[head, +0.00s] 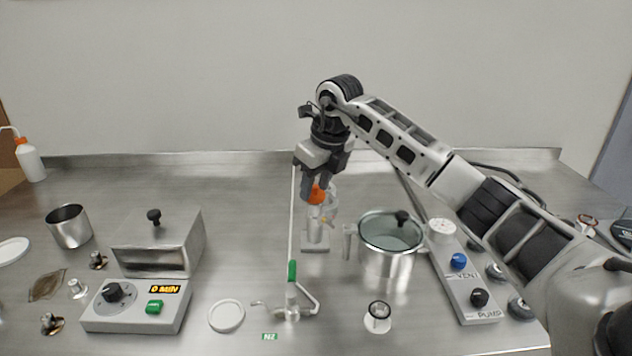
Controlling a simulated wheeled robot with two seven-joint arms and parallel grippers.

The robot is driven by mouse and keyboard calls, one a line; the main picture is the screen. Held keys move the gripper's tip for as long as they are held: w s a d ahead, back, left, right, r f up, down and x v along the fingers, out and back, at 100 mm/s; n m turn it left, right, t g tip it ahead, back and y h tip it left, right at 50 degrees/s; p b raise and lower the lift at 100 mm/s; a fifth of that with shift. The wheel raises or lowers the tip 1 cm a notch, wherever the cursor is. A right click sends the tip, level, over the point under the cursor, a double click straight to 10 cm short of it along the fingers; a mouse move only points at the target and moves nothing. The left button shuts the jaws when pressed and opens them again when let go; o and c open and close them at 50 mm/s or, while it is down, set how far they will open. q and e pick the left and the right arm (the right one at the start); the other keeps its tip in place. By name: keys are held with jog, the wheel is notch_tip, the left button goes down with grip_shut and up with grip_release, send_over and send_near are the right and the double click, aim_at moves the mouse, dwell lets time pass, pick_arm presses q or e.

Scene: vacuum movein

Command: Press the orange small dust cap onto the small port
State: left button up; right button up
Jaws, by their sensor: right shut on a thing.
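The orange small dust cap (316,196) is between the fingertips of my right gripper (317,187), which points down and is shut on it. Directly below the cap stands an upright, pale, partly clear fitting (315,231) on a small grey base (315,248). The cap looks in line with the top of this fitting. I cannot tell whether it touches or is a little above. The small port itself is not clearly visible; the cap and fingers may hide it. My left gripper is not in view.
A lidded metal pot (385,270) stands to the right of the fitting, beside a valve panel (462,290). A green-handled valve (292,283) is in front. A heater box with a dial (138,305) is on the left. The bench behind the fitting is mostly clear.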

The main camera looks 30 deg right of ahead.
jog(key=shift+f, duration=0.55)
dwell(0.9)
jog(key=o, duration=1.1)
jog(key=shift+r+b, duration=0.3)
jog(key=shift+r, duration=0.05)
jog(key=v, duration=1.5)
jog(key=shift+s+r, duration=0.1)
jog(key=shift+r, duration=0.05)
jog(key=shift+a, duration=0.1)
